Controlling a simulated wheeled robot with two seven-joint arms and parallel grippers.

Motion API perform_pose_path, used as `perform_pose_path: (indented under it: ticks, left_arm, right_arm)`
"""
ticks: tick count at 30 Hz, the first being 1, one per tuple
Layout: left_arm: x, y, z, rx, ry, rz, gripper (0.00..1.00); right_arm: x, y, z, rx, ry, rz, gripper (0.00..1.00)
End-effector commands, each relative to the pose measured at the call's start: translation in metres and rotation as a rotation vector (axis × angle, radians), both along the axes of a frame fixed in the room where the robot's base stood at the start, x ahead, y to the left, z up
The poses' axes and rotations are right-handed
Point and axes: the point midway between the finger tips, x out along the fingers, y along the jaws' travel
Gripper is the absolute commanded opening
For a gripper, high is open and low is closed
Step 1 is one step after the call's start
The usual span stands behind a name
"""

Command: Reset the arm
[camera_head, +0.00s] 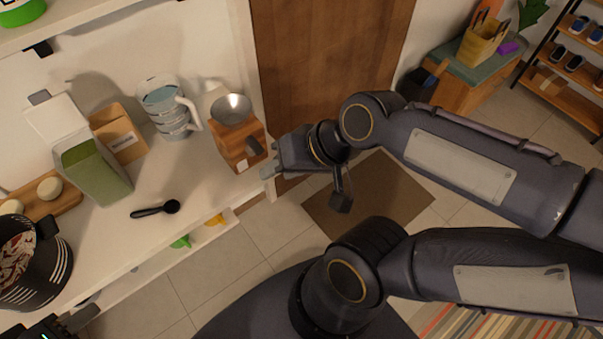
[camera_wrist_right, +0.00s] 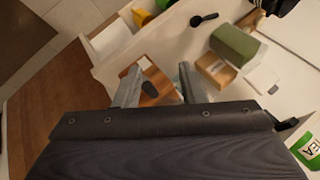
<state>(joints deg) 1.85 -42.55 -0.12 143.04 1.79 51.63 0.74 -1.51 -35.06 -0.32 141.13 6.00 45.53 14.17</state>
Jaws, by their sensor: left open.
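My right gripper (camera_head: 268,157) is beside the wooden grinder (camera_head: 238,150) with a metal bowl top, at the counter's right end. In the right wrist view, the fingers (camera_wrist_right: 157,84) are spread apart, with the grinder (camera_wrist_right: 154,92) showing between and beyond them; I cannot tell whether they touch it. My left gripper (camera_head: 76,322) is only partly in view at the bottom left corner, open, beside a black striped pot. No held object shows in either gripper.
The white counter (camera_head: 180,215) holds a glass jug (camera_head: 168,110), a cardboard box (camera_head: 118,132), a green box (camera_head: 92,172), a black spoon (camera_head: 155,209) and the pot (camera_head: 38,270). A brown door stands behind my right gripper. The floor (camera_head: 235,265) before the counter looks open.

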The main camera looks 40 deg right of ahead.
Motion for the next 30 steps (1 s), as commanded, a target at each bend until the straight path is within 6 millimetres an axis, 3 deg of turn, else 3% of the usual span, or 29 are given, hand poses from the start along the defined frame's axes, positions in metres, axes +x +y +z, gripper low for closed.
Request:
perform_pose_path:
  ticks: [3,6,30]
  left_arm:
    - [0.0,0.0,0.0,0.0,0.0,0.0,0.41]
    - [0.0,0.0,0.0,0.0,0.0,0.0,0.41]
    - [0.0,0.0,0.0,0.0,0.0,0.0,0.41]
  right_arm:
    - [-0.022,-0.015,-0.004,-0.133,-0.049,0.111,0.37]
    - [-0.029,-0.02,-0.007,-0.18,-0.06,0.157,0.37]
    - [-0.029,-0.019,-0.007,-0.183,-0.062,0.163,0.37]
